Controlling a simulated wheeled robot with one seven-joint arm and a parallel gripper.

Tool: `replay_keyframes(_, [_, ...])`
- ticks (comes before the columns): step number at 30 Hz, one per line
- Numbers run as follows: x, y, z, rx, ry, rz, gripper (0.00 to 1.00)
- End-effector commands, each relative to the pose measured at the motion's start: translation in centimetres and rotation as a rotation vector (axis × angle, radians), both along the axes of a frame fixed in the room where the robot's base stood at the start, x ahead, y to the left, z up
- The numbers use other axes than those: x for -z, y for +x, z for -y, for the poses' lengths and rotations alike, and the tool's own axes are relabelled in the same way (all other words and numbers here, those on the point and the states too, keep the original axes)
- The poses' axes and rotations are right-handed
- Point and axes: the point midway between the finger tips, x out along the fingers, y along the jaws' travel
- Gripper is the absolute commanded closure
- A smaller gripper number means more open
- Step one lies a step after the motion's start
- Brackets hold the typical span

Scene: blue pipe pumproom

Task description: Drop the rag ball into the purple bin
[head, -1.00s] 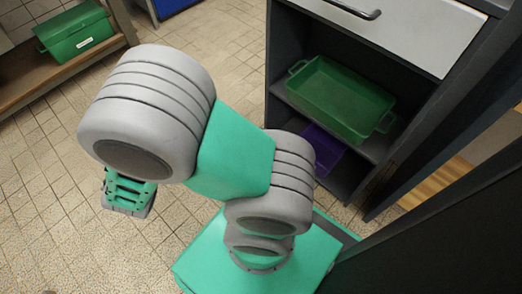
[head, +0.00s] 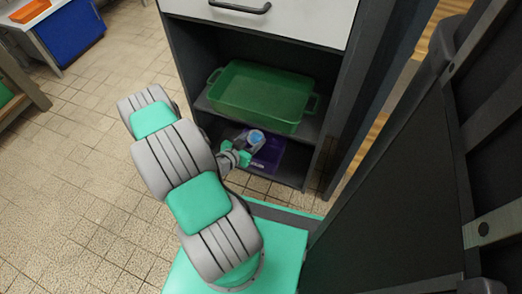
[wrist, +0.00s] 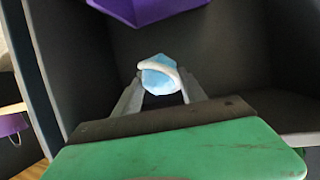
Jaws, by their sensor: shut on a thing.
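My gripper (head: 251,142) is shut on the rag ball (head: 257,137), a light blue and white ball. The wrist view shows the rag ball (wrist: 159,74) between the two grey fingertips (wrist: 159,88). The purple bin (head: 268,155) sits on the lower shelf of the dark cabinet, partly hidden by my gripper. In the wrist view the purple bin (wrist: 150,8) shows at the top edge, apart from the ball. In the head view the ball overlaps the bin; whether it is above the bin I cannot tell.
A green bin (head: 260,97) stands on the shelf directly above the purple bin. The dark cabinet (head: 183,70) has side walls close to my arm and a white drawer (head: 300,18) on top. Tiled floor (head: 85,160) is clear at left.

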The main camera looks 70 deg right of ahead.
Motion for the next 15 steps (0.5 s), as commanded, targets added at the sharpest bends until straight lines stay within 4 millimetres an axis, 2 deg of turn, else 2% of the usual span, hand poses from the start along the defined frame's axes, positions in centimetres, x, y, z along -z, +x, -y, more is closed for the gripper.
replay_keyframes(1, [1.0,-1.4,0.6,0.041,-0.001,-0.001,0.94])
replay_keyframes(3, [2.2,-2.8,1.5,0.095,-0.003,0.000,0.94])
replay_keyframes(6, [3.5,-3.8,3.5,0.167,-0.007,0.001,0.94])
replay_keyframes(10, [3.5,-2.8,6.3,0.224,-0.008,0.003,0.94])
replay_keyframes(15, [2.5,-1.2,8.4,0.264,-0.001,0.002,0.94])
